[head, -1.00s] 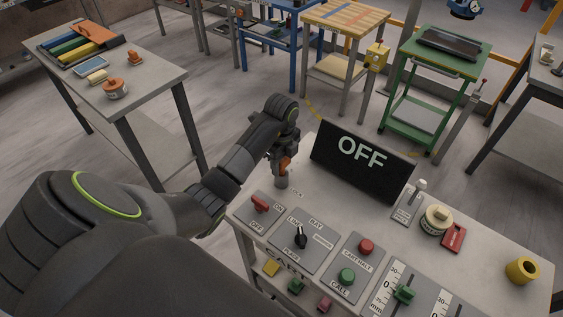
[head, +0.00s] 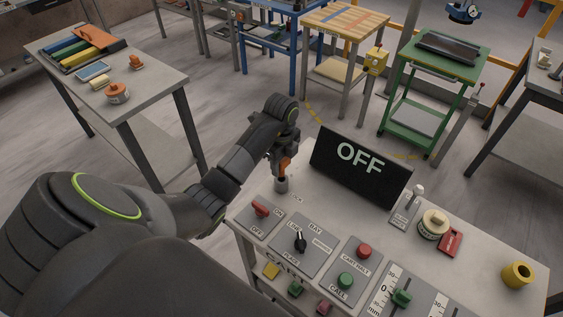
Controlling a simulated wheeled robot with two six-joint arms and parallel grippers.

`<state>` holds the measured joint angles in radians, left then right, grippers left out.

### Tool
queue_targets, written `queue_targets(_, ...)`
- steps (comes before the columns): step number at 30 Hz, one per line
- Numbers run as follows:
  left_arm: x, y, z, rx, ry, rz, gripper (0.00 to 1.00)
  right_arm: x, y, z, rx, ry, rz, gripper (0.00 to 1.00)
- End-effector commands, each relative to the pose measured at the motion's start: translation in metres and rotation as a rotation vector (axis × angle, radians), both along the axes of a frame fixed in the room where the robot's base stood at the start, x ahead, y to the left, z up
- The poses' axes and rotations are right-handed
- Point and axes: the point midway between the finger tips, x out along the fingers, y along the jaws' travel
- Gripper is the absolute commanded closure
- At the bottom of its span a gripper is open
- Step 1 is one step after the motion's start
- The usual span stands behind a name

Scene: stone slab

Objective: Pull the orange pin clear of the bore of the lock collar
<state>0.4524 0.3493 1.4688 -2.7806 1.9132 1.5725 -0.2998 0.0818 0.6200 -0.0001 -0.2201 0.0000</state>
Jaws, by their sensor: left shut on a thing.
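My left gripper (head: 284,157) reaches over the back left of the stone slab, pointing down, and is shut on the orange pin (head: 285,164). Only a small orange part of the pin shows, beside and below the dark fingers. The lock collar (head: 281,186) is a small grey cylinder standing on the slab right below the pin. The pin is above the collar and in line with it. I cannot tell at this size whether its lower end is still inside the bore. My right gripper is not in view.
A black sign reading OFF (head: 360,166) stands just right of the gripper. Switch panels with a red lever (head: 261,209) and a black knob (head: 300,241) lie in front. A yellow ring (head: 517,275) sits at the far right. A side table (head: 150,80) stands at the left.

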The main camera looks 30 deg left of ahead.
Motion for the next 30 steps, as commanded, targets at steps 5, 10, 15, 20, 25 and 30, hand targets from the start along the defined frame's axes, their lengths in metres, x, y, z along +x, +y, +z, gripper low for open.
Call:
queue_targets(5,0.001,0.0,0.019,0.001,-0.002,0.0,0.87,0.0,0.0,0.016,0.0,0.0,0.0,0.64)
queue_targets(10,0.0,0.0,0.032,0.0,-0.001,0.0,0.87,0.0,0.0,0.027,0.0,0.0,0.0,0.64)
queue_targets(15,0.0,0.0,0.045,0.001,-0.001,0.0,0.87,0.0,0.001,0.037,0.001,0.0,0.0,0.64)
queue_targets(20,0.0,0.0,0.056,0.001,-0.002,0.0,0.87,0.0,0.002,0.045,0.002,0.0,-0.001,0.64)
queue_targets(25,0.0,0.0,0.056,0.0,-0.001,0.0,0.87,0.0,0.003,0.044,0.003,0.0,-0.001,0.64)
queue_targets(30,0.0,0.0,0.056,0.001,-0.001,0.0,0.87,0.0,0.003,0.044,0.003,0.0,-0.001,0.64)
